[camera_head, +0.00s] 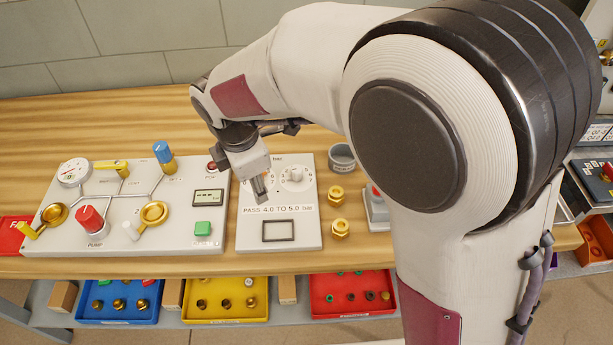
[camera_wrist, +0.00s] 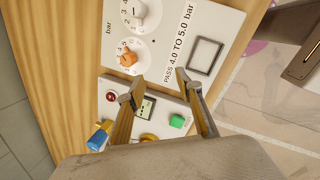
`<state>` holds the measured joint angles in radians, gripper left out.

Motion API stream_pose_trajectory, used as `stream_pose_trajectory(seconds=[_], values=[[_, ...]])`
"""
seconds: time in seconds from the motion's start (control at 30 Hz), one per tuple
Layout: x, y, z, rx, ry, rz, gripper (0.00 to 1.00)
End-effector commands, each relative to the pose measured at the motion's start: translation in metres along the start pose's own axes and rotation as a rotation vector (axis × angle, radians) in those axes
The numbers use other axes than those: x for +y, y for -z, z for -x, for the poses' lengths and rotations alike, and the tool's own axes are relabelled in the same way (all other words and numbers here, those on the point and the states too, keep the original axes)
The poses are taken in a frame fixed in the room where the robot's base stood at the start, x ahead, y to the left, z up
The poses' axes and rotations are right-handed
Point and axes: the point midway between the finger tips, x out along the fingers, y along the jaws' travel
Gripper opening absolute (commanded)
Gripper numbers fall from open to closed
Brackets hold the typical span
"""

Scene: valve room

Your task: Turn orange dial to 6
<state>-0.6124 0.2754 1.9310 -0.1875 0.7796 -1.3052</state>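The orange dial (camera_wrist: 127,58) sits on a white panel (camera_wrist: 175,12) in the wrist view, on a round white scale with printed numbers. The number it points at is too small to read surely. In the head view my gripper hides it. A white dial (camera_wrist: 138,12) sits beside it; it also shows in the head view (camera_head: 295,177). My gripper (camera_wrist: 157,85) is open and empty, its two fingers apart above the panel's edge, not around the orange dial. In the head view my gripper (camera_head: 261,188) hangs over the left part of that panel (camera_head: 306,236).
Left of the panel is a valve board (camera_head: 120,236) with a gauge, a red knob (camera_head: 90,220), a blue-topped valve (camera_head: 163,152) and a green button (camera_head: 203,228). A grey cup (camera_head: 342,157) and brass nuts (camera_head: 340,228) stand to the right. Coloured bins (camera_head: 225,320) are below.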

Motion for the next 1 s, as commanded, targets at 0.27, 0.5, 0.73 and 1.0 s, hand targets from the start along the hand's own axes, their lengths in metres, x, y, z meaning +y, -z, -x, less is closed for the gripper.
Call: stream_pose_trajectory(seconds=[0.27,0.5,0.73,1.0], values=[[-0.011,-0.002,0.001,0.032,0.034,-0.213,0.35],[-0.020,-0.005,0.002,0.060,0.067,-0.406,0.35],[-0.029,-0.009,0.003,0.085,0.104,-0.599,0.35],[-0.037,-0.016,0.007,0.115,0.150,-0.839,0.35]])
